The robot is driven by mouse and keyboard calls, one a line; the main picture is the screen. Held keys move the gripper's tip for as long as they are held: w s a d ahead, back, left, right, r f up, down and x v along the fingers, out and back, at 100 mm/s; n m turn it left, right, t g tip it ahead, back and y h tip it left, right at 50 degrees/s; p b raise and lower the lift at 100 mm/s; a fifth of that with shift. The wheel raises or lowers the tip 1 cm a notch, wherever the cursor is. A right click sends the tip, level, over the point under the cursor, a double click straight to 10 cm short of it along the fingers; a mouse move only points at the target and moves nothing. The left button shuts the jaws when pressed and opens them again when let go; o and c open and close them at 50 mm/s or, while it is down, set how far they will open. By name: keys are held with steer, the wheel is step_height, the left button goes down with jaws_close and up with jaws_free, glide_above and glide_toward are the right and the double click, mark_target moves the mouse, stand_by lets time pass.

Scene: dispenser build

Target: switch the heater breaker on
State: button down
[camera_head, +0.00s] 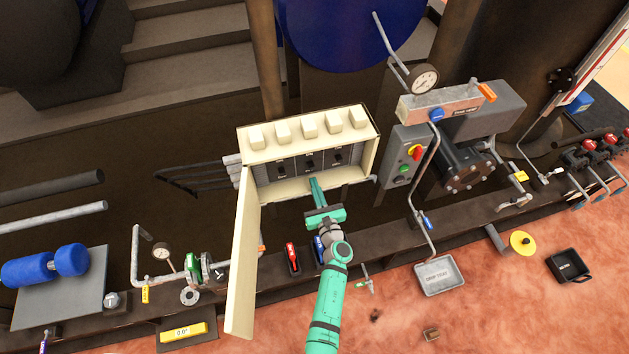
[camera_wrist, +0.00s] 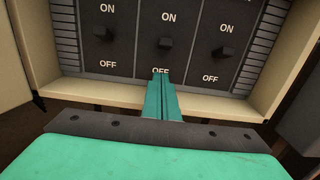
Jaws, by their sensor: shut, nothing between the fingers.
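The breaker box (camera_head: 308,130) is cream, with its door (camera_head: 245,265) swung open to the left. Its dark panel carries three black breaker levers, at the left (camera_wrist: 103,32), middle (camera_wrist: 165,43) and right (camera_wrist: 225,52). ON is printed above each lever and OFF below. I cannot tell which way each lever is thrown, and no heater label is readable. My gripper (camera_head: 314,181) is shut and empty at the box's lower opening. In the wrist view its fingertips (camera_wrist: 161,80) are below the middle lever, covering part of its OFF label. I see no contact with the lever.
The box's lower lip (camera_wrist: 90,92) runs just under the fingers, and its side walls flank the panel. Pipes and a gauge (camera_head: 425,79) are further right.

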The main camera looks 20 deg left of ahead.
steer(key=s+d+r, duration=0.4)
steer(key=s+r, duration=0.1)
steer(key=s, duration=0.1)
steer(key=shift+s+d+r, duration=0.2)
steer(key=shift+s+d, duration=0.15)
steer(key=s+d+r+n+h, duration=0.3)
steer(key=s+n, duration=0.6)
steer(key=s, duration=0.3)
steer(key=s+d+r+n+h, duration=0.3)
steer(key=s+d+r+n, duration=0.2)
steer(key=s+n, duration=0.5)
steer(key=s+d+r+n+h, duration=0.4)
steer(key=s+n, duration=0.6)
steer(key=s, duration=0.5)
steer(key=shift+d, duration=0.8)
